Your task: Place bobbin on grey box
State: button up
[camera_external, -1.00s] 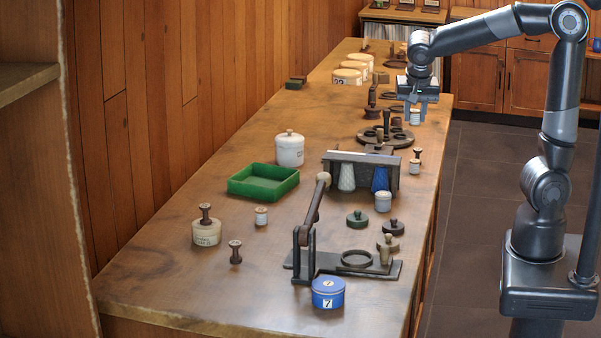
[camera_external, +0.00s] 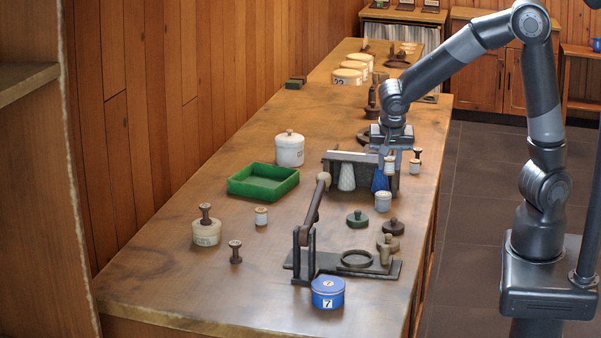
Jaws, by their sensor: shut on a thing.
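My gripper (camera_external: 390,153) is shut on a small pale bobbin with brown ends (camera_external: 389,167). It holds the bobbin upright, in front of the right end of a dark grey box-like holder (camera_external: 363,158). Whether the bobbin touches the holder cannot be told from this angle. A white spool (camera_external: 346,178) and a blue spool (camera_external: 380,180) show at the holder's front. This holder is the only grey box I can make out. My gripper hides part of its right side and the counter behind.
A pale lidded jar (camera_external: 383,202) stands just in front of the holder, and a spool-topped pot (camera_external: 415,163) to its right. A green tray (camera_external: 263,181) and white canister (camera_external: 289,149) are left. A lever stand (camera_external: 305,245) and blue tin (camera_external: 328,292) are nearer.

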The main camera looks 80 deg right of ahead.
aim_at(383, 194)
jog(key=shift+w+a+f, duration=0.45)
jog(key=shift+a+f, duration=0.05)
jog(key=shift+a, duration=0.1)
jog(key=shift+f, duration=2)
jog(key=shift+f, duration=0.15)
jog(key=o, duration=0.9)
jog(key=shift+o, duration=0.2)
